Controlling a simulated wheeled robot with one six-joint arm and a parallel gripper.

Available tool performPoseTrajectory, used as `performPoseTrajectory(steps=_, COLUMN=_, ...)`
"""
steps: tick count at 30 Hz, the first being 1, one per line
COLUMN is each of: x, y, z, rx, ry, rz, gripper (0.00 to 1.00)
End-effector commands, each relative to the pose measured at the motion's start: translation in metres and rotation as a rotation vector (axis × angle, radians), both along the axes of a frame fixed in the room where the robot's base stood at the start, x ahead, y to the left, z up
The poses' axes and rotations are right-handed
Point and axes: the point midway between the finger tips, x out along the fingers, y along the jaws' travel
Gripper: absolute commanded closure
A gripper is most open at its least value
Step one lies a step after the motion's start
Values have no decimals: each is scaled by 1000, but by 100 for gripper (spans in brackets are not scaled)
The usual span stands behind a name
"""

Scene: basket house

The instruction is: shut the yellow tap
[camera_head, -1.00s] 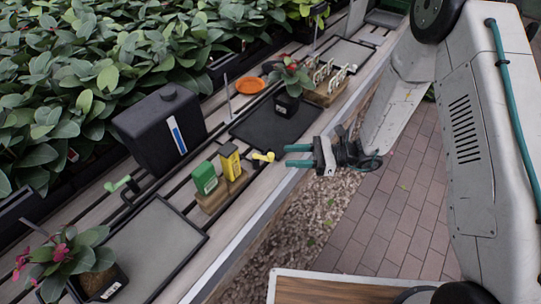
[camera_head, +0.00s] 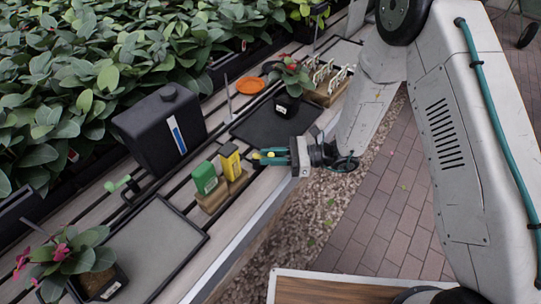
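The yellow tap (camera_head: 256,155) is at the front edge of the bench, just right of the yellow box. Only a small part of its handle shows. My gripper (camera_head: 266,157) has its two teal fingers at the handle, one on its far side and one on its near side. Some yellow shows between and just beyond the fingertips. I cannot tell whether the fingers press on the handle, and the tap's body is mostly hidden.
A yellow box (camera_head: 229,161) and a green box (camera_head: 204,178) stand in a wooden holder close left of my gripper. A green tap (camera_head: 118,184) is further left. A potted plant (camera_head: 288,104) on a black mat (camera_head: 255,127) stands behind. Paving lies clear at right.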

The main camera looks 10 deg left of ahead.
Motion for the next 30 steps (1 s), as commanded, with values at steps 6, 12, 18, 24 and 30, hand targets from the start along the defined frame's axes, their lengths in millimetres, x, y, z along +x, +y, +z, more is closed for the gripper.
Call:
performPoseTrajectory(steps=6, x=-4, y=2, z=0, rx=2, ry=3, rz=-73, gripper=100)
performPoseTrajectory(steps=12, x=-11, y=5, z=1, rx=3, ry=2, rz=-217, gripper=100)
performPoseTrajectory(steps=18, x=-12, y=5, z=1, rx=0, ry=-2, rz=-269, gripper=100)
performPoseTrajectory(steps=24, x=-12, y=5, z=1, rx=1, ry=-2, rz=-268, gripper=100)
performPoseTrajectory(steps=30, x=-11, y=5, z=0, rx=1, ry=-1, rz=-268, gripper=61)
